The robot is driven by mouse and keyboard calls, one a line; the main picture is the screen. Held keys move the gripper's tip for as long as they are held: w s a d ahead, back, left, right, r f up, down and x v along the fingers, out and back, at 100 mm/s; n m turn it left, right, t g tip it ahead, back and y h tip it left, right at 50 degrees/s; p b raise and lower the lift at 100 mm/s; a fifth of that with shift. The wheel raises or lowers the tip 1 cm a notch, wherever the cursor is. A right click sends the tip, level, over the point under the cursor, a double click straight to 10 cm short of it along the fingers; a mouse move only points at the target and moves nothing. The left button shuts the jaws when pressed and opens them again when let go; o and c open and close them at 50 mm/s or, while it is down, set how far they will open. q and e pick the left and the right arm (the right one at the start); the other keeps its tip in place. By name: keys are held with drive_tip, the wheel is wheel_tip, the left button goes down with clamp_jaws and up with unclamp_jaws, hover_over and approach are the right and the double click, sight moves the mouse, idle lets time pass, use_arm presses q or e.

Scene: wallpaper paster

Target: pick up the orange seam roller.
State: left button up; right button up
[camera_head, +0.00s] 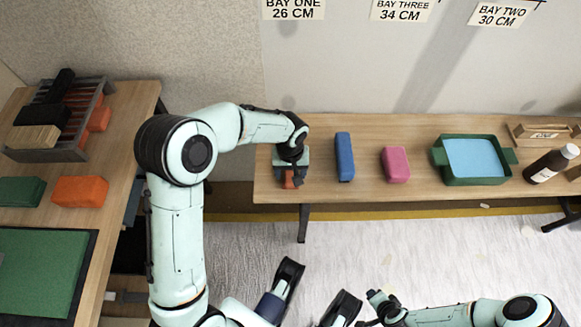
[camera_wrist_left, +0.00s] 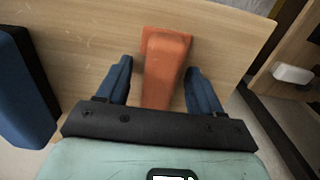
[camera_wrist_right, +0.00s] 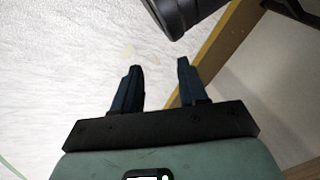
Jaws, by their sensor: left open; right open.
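The orange seam roller (camera_head: 290,179), a plain orange block-like piece, lies near the left end of the back wooden table. In the left wrist view the orange roller (camera_wrist_left: 166,55) lies lengthwise between the two dark blue fingers. My left gripper (camera_wrist_left: 158,66) is open, with a finger on each side and visible gaps to the roller. In the head view the left gripper (camera_head: 291,165) is above the roller and hides part of it. My right gripper (camera_wrist_right: 158,66) is open and empty over the pale floor.
On the back table (camera_head: 330,195), a blue block (camera_head: 345,157), a pink block (camera_head: 396,164), a green tray (camera_head: 450,180) and a dark bottle (camera_head: 552,164) stand right of the roller. The left table holds a rack (camera_head: 75,150) and another orange block (camera_head: 80,191).

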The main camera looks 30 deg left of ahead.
use_arm(q)
drive_tip(key=shift+f, duration=0.15)
use_arm(e)
drive_tip(key=shift+f, duration=0.1)
use_arm(q)
drive_tip(key=c, duration=1.1)
drive_tip(key=shift+o, duration=0.2)
drive_tip(key=shift+r, duration=0.45)
wheel_tip(320, 180, up, 20)
drive_tip(key=p, duration=0.5)
drive_tip(key=shift+f, duration=0.2)
use_arm(e)
drive_tip(key=s+a+r+g+y, duration=0.1)
drive_tip(key=s+a+r+g, duration=0.1)
drive_tip(key=s+a+r, duration=0.2)
drive_tip(key=s+r, duration=0.2)
drive_tip(key=s, duration=0.1)
drive_tip(key=shift+s+n, duration=0.3)
drive_tip(key=shift+r, duration=0.1)
